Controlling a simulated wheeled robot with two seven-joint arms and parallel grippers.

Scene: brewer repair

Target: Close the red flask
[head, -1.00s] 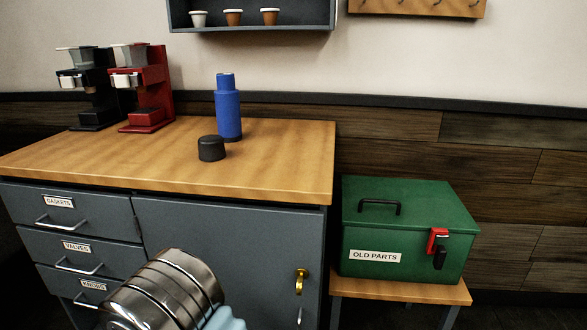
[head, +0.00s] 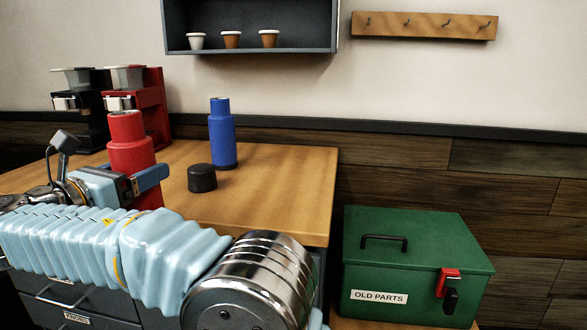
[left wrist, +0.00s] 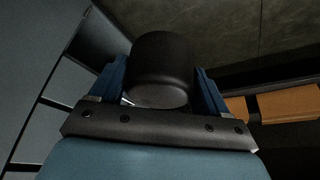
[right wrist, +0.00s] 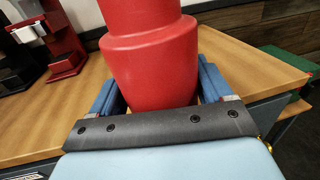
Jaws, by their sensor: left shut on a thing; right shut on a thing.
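The red flask (head: 128,158) stands upright at the left of the counter, with a narrower neck and no cap on its top. My right gripper (head: 148,184) is shut around its lower body; the blue fingers flank the red flask (right wrist: 150,60) in the right wrist view too. I cannot tell whether its hidden base touches the counter. My left gripper (left wrist: 163,90) is shut on a black cap (left wrist: 162,65), held between its blue fingers away from the counter. The left gripper does not show in the head view.
A blue flask (head: 222,138) and another black cap (head: 202,178) stand on the wooden counter (head: 270,190). Black (head: 90,120) and red (head: 150,95) brewers are behind the red flask. A green box (head: 415,262) sits at the right. The counter's right part is clear.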

